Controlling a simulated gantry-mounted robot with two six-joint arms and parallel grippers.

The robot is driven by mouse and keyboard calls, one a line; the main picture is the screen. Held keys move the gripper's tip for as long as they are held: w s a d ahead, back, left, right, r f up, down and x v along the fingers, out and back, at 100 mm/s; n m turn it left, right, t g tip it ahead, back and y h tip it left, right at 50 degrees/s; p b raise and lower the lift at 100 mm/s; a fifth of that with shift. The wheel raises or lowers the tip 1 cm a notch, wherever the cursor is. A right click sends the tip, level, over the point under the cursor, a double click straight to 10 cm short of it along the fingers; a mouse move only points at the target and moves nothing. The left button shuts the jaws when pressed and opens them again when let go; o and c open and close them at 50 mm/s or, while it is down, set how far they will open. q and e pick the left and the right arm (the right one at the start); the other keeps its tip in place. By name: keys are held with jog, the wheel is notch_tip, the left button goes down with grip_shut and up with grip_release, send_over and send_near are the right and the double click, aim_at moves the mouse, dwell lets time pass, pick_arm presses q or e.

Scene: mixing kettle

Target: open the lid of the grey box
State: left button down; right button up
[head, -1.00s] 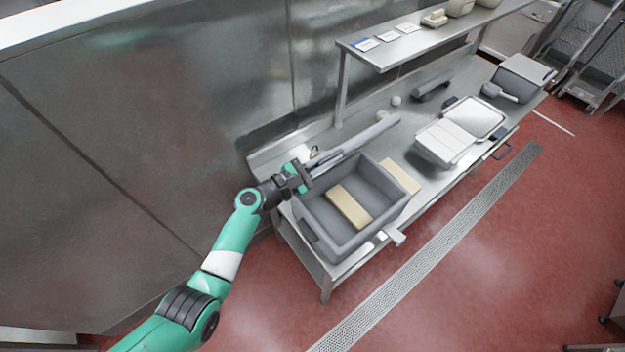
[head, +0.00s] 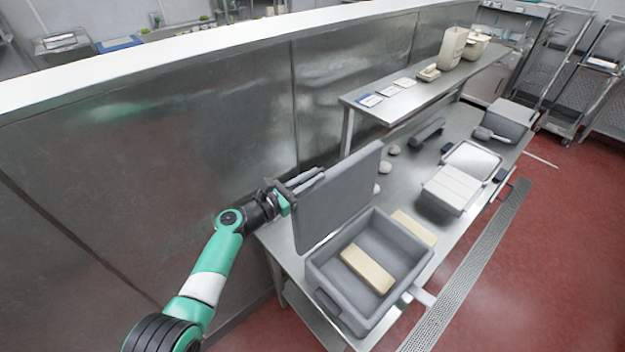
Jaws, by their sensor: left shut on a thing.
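The grey box (head: 330,284) stands on the steel table's near end with its top open. A tan block (head: 367,270) lies inside it. The grey lid (head: 338,200) stands steeply raised along the box's back left side, with its broad face showing. My left gripper (head: 294,190) is at the lid's upper left edge and is shut on the lid; its fingertips are partly hidden. My right gripper is out of view.
A second tan block (head: 414,228) lies beside the box. A white-lidded container (head: 452,188) and small round items (head: 385,167) are farther along the table (head: 408,172). A raised shelf (head: 420,85) runs along the back, by the steel wall (head: 150,150).

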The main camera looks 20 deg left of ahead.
aim_at(300, 184)
pick_arm(q)
jog(key=shift+f, duration=0.1)
jog(key=c, duration=0.9)
grip_release()
jog(key=shift+s+a+p, duration=0.15)
jog(key=shift+s+p, duration=0.05)
jog(key=shift+p, duration=0.1)
jog(key=p+v, duration=0.2)
jog(key=v, duration=0.1)
jog(key=p+v, duration=0.2)
jog(key=v, duration=0.1)
jog(key=shift+r, duration=0.25)
jog(key=v, duration=0.5)
jog(key=shift+s+f, duration=0.1)
jog(key=shift+f, duration=0.1)
